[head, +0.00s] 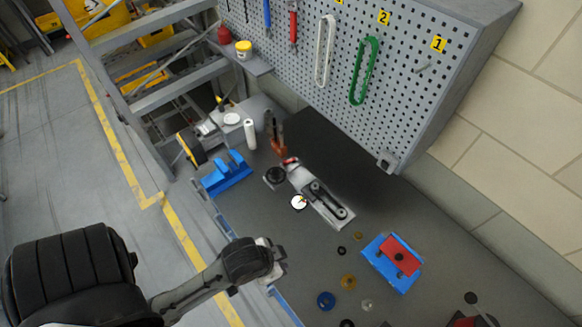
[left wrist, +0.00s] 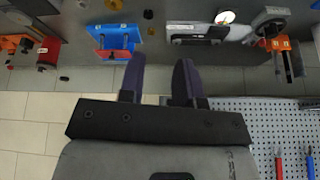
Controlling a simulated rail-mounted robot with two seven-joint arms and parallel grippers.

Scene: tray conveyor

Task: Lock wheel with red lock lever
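A grey device with a long black arm (head: 325,200) lies on the dark bench in the head view. At its upper left end are a black round knob or wheel (head: 275,176) and a small red part (head: 290,160); I cannot tell for sure which is the wheel and lever. The device also shows at the top of the left wrist view (left wrist: 195,32). My left gripper (head: 270,258) is near the bench's front edge, apart from the device. Its two purple fingers (left wrist: 158,78) are spread with nothing between them. My right gripper is not in view.
A blue fixture with a red top (head: 402,256) and several small rings and nuts lie right of the device. A blue block (head: 226,174) is at the left. A pegboard (head: 400,90) with tools stands behind. The bench between device and pegboard is clear.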

